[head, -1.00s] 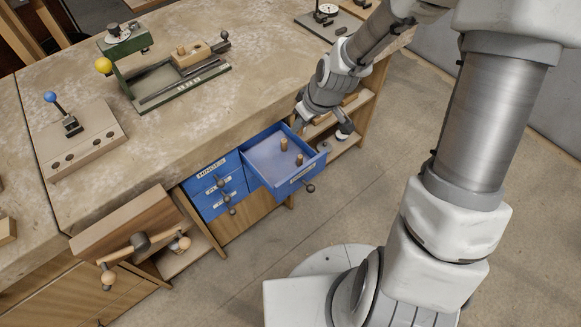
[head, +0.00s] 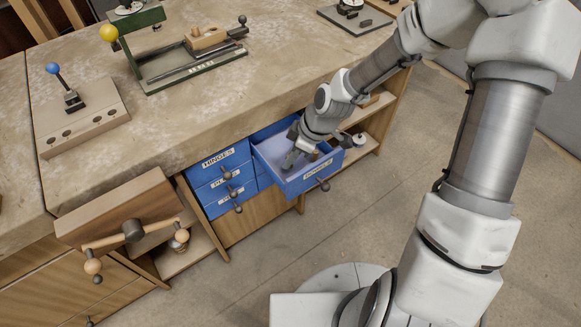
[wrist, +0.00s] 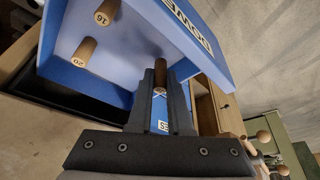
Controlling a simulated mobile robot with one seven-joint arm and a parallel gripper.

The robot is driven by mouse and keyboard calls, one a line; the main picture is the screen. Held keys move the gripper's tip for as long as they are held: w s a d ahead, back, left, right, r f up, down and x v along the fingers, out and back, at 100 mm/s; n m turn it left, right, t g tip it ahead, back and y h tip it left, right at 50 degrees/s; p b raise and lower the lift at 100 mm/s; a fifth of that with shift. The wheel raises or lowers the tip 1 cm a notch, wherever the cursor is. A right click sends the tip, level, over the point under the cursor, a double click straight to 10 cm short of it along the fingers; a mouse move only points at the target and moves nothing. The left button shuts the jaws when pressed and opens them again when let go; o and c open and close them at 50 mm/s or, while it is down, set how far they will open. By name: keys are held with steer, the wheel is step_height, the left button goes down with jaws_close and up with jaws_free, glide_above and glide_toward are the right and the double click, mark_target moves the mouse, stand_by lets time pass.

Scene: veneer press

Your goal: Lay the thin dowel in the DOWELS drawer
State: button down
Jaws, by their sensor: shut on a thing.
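The blue DOWELS drawer (head: 300,187) is pulled out from the bench; its pale floor and labelled front also show in the wrist view (wrist: 222,72). My gripper (head: 290,160) is over or inside the drawer. In the wrist view my gripper (wrist: 160,98) is shut on a thin brown dowel (wrist: 160,72), which sticks out past the fingertips. I cannot tell whether the dowel touches the drawer floor. Two thicker dowels, marked 16 (wrist: 106,12) and 20 (wrist: 84,51), stand in the drawer to the left of the held one in the wrist view.
Shut blue drawers, one labelled HINGES (head: 219,160), are left of the open drawer. A wooden vise (head: 125,215) juts out further left. Open shelves (head: 365,135) lie to the right. A green-based press fixture (head: 195,65) and a block with a blue-knobbed lever (head: 80,115) stand on the bench.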

mark_target(291, 167)
step_height(291, 167, down, 3)
steer(key=shift+f+b, duration=0.2)
steer(key=shift+b, duration=0.3)
steer(key=shift+f, duration=0.1)
steer(key=c, duration=0.8)
jaws_free()
steer(key=shift+c, duration=0.2)
steer(key=p+v, duration=0.6)
steer(key=v, duration=0.6)
